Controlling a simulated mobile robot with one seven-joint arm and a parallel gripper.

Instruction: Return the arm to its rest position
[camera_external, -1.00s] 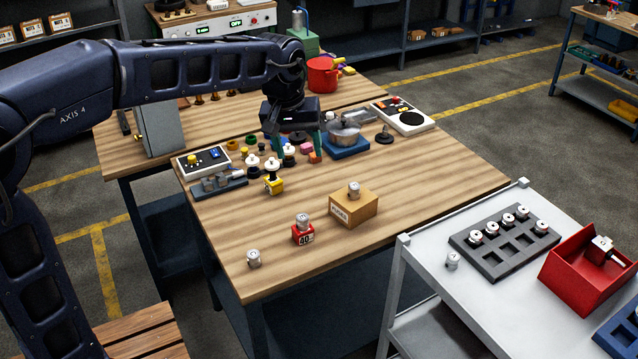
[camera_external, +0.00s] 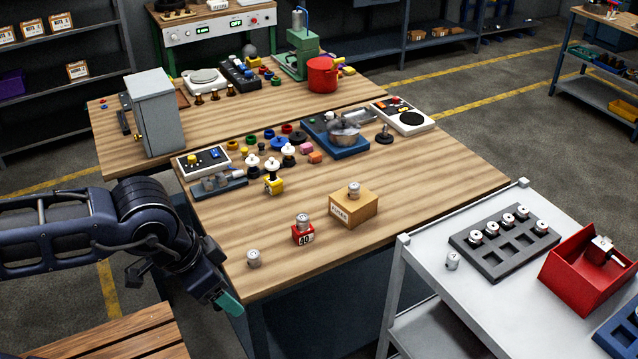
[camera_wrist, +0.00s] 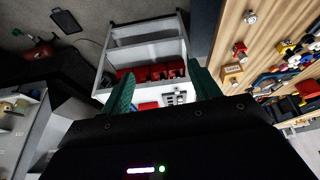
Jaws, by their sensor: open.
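My gripper (camera_external: 229,303) is at the near left corner of the wooden workbench (camera_external: 220,222), off its front edge and apart from it. In the external view one green fingertip shows clearly. In the wrist view the two green fingers of my gripper (camera_wrist: 160,90) stand wide apart with nothing between them. My arm is folded low at the left of the external view. No object is held.
On the bench near my gripper are a small metal part (camera_external: 254,259), a red block (camera_external: 303,235) and a cardboard box (camera_external: 354,208). A grey cart (camera_external: 420,262) with a dark tray (camera_external: 487,262) and red bin (camera_external: 575,285) stands right. A wooden slatted surface (camera_external: 140,335) lies below my arm.

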